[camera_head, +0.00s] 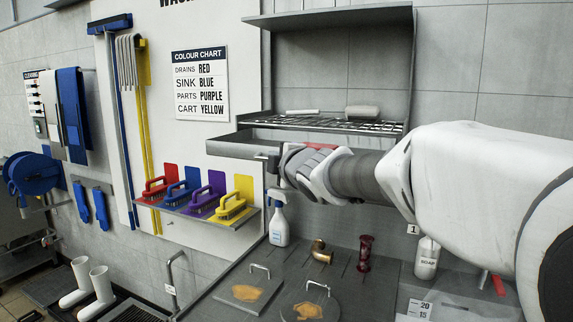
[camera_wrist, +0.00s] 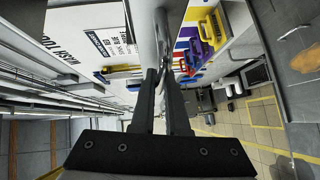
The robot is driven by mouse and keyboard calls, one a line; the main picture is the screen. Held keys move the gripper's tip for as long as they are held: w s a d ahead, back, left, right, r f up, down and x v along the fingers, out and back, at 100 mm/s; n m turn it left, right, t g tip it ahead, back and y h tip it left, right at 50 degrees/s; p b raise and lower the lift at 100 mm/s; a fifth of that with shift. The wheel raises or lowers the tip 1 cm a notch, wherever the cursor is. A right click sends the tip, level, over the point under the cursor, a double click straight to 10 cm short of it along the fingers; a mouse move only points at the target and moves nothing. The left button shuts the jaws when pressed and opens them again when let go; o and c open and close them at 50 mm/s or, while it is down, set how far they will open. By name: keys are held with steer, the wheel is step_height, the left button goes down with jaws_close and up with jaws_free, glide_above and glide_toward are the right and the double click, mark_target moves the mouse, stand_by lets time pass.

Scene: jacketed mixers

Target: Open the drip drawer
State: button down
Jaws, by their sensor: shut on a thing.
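The drip drawer (camera_head: 232,147) is a grey metal tray under the wire rack of the wall unit. It stands out from the unit, with its front panel toward me and part of its inside showing. My gripper (camera_head: 273,168) is at the drawer's front, and my arm hides the panel's right part. In the wrist view, my gripper (camera_wrist: 164,74) has its dark fingers close together at a pale metal bar (camera_wrist: 150,35). It is shut on what looks like the drawer handle. The exact grip is hidden in the head view.
The wire rack (camera_head: 330,124) holds a pale roller-like thing (camera_head: 362,112). Coloured brushes (camera_head: 195,200) sit on a shelf at left. Below are a spray bottle (camera_head: 279,225), a brass elbow (camera_head: 321,252), a red fitting (camera_head: 365,253) and a soap bottle (camera_head: 427,259).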

stand_by(0.4)
steer(key=c, duration=0.9)
jaws_free()
steer(key=shift+s, duration=0.15)
steer(key=p+v, duration=0.3)
steer(key=v, duration=1.4)
steer(key=shift+s+d, duration=0.1)
